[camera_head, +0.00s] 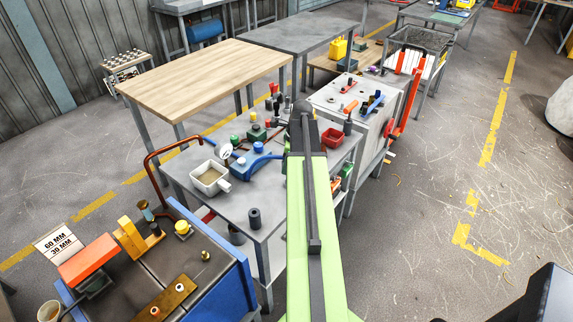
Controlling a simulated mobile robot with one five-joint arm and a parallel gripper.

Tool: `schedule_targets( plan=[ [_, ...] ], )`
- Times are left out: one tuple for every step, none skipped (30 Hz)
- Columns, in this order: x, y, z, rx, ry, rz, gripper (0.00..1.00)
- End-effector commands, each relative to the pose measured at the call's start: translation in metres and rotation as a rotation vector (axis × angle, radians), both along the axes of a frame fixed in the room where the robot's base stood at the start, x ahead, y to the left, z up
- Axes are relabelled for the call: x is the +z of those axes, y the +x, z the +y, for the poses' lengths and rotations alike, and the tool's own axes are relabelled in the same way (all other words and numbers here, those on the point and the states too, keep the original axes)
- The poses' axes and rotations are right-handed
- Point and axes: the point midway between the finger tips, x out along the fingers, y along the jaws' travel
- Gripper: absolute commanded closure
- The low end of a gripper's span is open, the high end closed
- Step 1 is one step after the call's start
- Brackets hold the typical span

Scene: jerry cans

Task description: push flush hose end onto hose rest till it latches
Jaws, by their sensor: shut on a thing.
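My green and black arm reaches forward from the bottom of the view over the middle grey workbench (236,204). The dark far end of my arm, at my gripper (303,118), is above the bench's right part. The fingers are not distinct, and I cannot see what is between them. I cannot clearly pick out the flush hose end or the hose rest. A thin blue tube (216,143) runs near a round white gauge (226,151) on this bench. My arm hides part of the bench.
On the bench are a white square container (210,178), a blue tool (258,162), a black cylinder (255,218) and a red bin (332,138). A red curved pipe (152,172) stands at its left. A wooden table (205,78) is behind. Open floor (430,190) lies right.

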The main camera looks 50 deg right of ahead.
Motion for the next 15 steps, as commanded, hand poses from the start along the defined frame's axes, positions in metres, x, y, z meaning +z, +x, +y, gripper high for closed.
schedule_targets(
  plan=[
    [0.000,-0.001,0.000,-0.001,0.000,0.000,1.00],
    [0.000,-0.001,0.000,-0.001,0.000,0.000,1.00],
    [0.000,-0.002,0.000,-0.001,0.000,0.000,1.00],
    [0.000,-0.002,0.000,-0.001,0.000,0.000,1.00],
    [0.000,-0.002,0.000,-0.001,0.000,0.000,1.00],
    [-0.001,-0.002,0.000,-0.001,0.000,0.000,1.00],
    [-0.001,-0.002,0.000,-0.001,0.000,0.000,1.00],
    [-0.002,-0.002,0.000,0.000,0.000,0.000,1.00],
    [-0.004,-0.002,0.000,0.000,0.000,0.000,1.00],
    [-0.006,-0.002,0.000,0.000,0.000,0.000,1.00],
    [-0.008,-0.002,0.000,0.000,0.000,0.000,1.00],
    [-0.012,-0.002,0.000,0.000,0.000,0.000,1.00],
    [-0.015,-0.002,0.000,0.000,0.000,0.000,1.00],
    [-0.018,-0.002,0.000,-0.001,0.000,0.000,1.00],
    [-0.023,-0.002,0.000,-0.001,0.000,0.000,1.00]
  ],
)
